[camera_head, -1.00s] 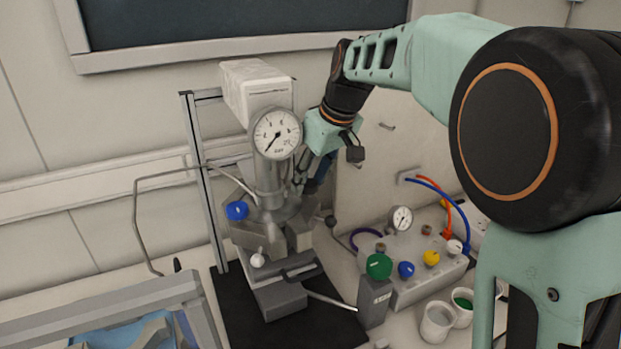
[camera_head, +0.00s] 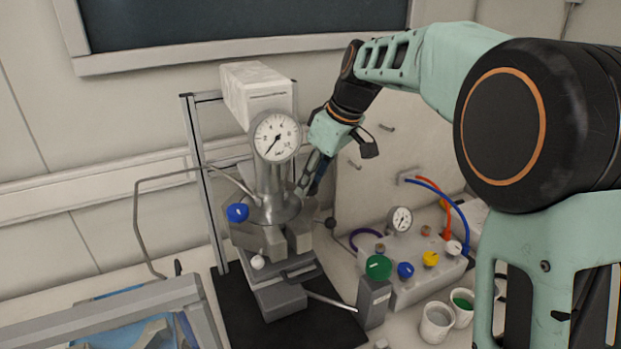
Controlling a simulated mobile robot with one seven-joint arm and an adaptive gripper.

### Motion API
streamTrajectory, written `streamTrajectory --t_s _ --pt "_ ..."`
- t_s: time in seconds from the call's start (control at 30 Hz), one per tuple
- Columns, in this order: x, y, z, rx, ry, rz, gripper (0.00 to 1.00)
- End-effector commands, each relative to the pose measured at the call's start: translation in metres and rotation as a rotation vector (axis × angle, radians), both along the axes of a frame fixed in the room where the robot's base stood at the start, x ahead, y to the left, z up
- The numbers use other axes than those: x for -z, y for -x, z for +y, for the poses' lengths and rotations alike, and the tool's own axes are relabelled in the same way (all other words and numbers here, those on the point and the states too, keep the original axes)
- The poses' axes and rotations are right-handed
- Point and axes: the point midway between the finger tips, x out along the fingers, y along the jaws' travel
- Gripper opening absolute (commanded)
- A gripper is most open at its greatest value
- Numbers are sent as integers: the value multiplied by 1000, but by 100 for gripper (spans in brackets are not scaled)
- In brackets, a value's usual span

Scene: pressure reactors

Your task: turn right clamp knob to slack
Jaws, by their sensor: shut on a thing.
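The pressure reactor (camera_head: 270,235) stands on a black mat, with a round dial gauge (camera_head: 276,137) above its steel head. A blue clamp knob (camera_head: 237,212) shows on the left side of the clamp. My gripper (camera_head: 307,188) reaches down from the upper right to the right side of the reactor head, tilted. Its fingers are shut at the place of the right clamp knob. The knob itself is hidden by the fingers, and its turn angle cannot be read.
At right stands a grey valve box (camera_head: 405,290) with coloured knobs, a small gauge and hoses. Two cups (camera_head: 437,322) stand in front of it. A metal frame post (camera_head: 205,180) rises left of the reactor.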

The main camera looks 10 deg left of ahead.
Motion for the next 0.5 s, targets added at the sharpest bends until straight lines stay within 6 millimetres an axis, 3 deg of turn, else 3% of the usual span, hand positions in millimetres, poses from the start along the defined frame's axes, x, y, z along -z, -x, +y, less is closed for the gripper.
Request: streamTrajectory --t_s 0.5 --pt "-4 -4 -1 -489 -3 2 7"
